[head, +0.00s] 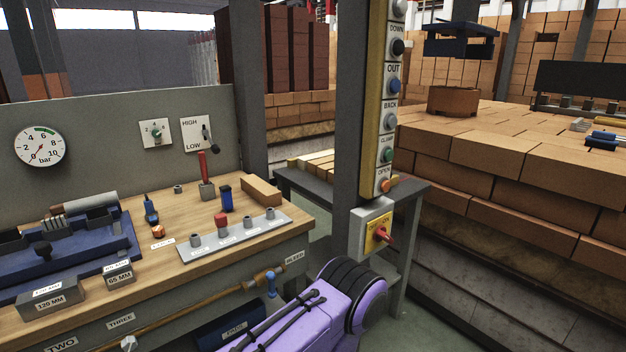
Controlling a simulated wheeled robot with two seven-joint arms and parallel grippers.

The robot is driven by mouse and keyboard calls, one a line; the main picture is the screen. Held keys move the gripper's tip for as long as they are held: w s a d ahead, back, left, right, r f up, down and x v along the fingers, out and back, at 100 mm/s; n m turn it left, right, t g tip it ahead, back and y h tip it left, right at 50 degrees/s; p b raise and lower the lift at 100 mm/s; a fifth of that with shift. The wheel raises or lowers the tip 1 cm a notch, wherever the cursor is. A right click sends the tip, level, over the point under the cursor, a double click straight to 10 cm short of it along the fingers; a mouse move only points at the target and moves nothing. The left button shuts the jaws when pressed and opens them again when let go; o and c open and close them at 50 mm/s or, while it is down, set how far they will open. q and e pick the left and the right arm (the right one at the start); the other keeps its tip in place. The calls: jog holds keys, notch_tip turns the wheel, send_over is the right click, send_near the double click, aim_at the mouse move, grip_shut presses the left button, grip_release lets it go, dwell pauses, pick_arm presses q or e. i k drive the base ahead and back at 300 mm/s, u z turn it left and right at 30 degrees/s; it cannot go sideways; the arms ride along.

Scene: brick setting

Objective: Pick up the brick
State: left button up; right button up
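A single orange-tan brick (262,191) lies flat on the wooden workbench (165,275), near its back right corner. It sits behind the grey strip of labelled pegs and to the right of a small dark blue object. No gripper of mine touches it. A purple and black part at the bottom centre looks like part of my own arm. No gripper fingertips show in the head view.
A grey post (352,110) with a button column and a yellow-faced switch box (373,231) stands right of the bench. A red-handled lever (206,188) and a blue vise-like fixture (75,245) stand on the bench. Large brick stacks (500,160) fill the right.

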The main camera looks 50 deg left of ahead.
aim_at(267, 196)
jog(key=i, duration=1.1)
jog(key=u, duration=2.35)
